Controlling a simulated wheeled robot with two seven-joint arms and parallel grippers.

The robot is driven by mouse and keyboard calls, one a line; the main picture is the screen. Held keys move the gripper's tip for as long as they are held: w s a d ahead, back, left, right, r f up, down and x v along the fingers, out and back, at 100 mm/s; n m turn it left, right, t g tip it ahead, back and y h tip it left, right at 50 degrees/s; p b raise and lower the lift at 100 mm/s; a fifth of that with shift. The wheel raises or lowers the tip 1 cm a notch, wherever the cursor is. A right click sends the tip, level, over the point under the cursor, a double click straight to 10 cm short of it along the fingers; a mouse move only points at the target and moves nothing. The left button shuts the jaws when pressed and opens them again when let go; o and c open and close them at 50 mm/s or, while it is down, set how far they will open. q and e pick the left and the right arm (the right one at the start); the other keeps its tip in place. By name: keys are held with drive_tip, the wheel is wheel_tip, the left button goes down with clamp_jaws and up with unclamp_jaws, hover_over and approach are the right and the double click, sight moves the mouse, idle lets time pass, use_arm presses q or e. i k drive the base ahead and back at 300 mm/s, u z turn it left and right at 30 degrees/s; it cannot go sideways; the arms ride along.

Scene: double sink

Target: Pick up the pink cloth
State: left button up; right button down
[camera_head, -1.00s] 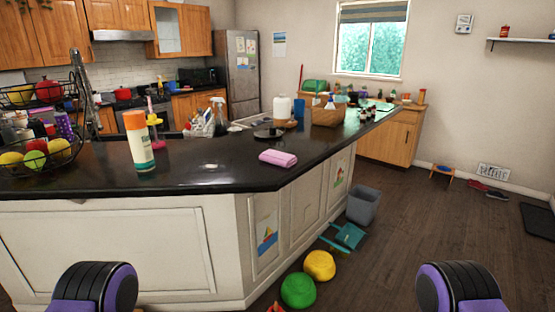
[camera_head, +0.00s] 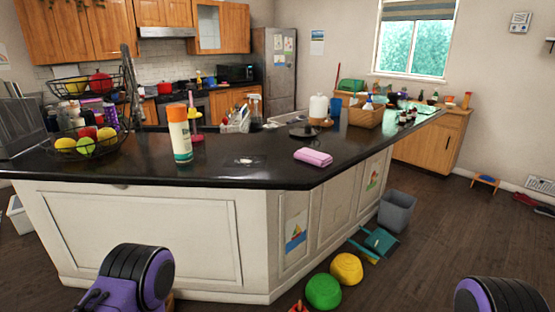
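The pink cloth (camera_head: 313,157) lies folded on the black countertop (camera_head: 240,172), near the front edge at the island's corner. Nothing covers it. Purple and black parts of my two arms show at the bottom left and bottom right of the head view, well short of the cloth. My grippers themselves are out of view.
An orange-capped bottle (camera_head: 180,135) and a fruit basket (camera_head: 85,143) stand left of the cloth. A dark round lid-like item (camera_head: 302,131) lies behind it. Green (camera_head: 323,291) and yellow (camera_head: 346,268) round items, a dustpan (camera_head: 378,243) and a grey bin (camera_head: 397,211) are on the floor. The right floor is mostly clear.

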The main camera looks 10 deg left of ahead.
sight(319, 158)
drive_tip(key=z, duration=1.35)
drive_tip(key=i, duration=1.35)
drive_tip(key=u, duration=1.45)
